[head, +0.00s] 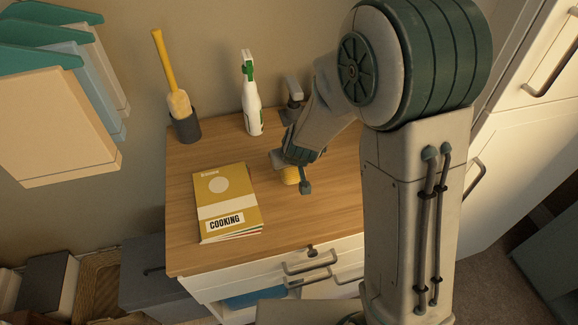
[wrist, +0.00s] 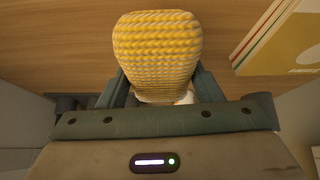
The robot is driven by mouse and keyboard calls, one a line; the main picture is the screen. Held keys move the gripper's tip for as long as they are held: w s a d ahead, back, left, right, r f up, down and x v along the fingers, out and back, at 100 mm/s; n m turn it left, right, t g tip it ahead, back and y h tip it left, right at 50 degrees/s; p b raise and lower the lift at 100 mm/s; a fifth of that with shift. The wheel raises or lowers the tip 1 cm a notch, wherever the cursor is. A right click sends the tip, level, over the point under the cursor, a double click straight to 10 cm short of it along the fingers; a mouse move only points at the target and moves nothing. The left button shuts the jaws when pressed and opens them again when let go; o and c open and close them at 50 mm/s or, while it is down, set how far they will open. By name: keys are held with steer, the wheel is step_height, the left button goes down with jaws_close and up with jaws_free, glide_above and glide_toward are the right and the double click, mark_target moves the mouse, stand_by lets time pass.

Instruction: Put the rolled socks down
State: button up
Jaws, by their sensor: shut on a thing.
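The rolled socks (wrist: 157,50) are a yellow and white knitted bundle, large in the wrist view. In the head view the socks (head: 290,175) show as a small yellow patch just at the wooden top of the cabinet (head: 325,205). My gripper (head: 291,182) is shut on them, and its fingers (wrist: 158,88) stand on either side of the bundle in the wrist view. The gripper is low over the cabinet top, right of the cookbook. I cannot tell whether the socks touch the wood.
A yellow cookbook (head: 226,200) lies left of my gripper. A white spray bottle (head: 252,95) and a dark holder (head: 187,127) with a yellow-handled brush stand at the back. The wood between book and gripper, and in front of the gripper, is bare.

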steer(key=shift+f, duration=1.35)
steer(key=shift+f+b, duration=0.1)
steer(key=shift+b, duration=0.2)
steer(key=o, duration=1.1)
steer(key=shift+s+r, duration=0.1)
steer(key=shift+r, duration=0.35)
steer(key=p+v, duration=0.5)
steer(key=v, duration=0.6)
steer(key=shift+s+d+r+p, duration=0.1)
steer(key=shift+d+r+p, duration=0.1)
steer(key=shift+p, duration=0.2)
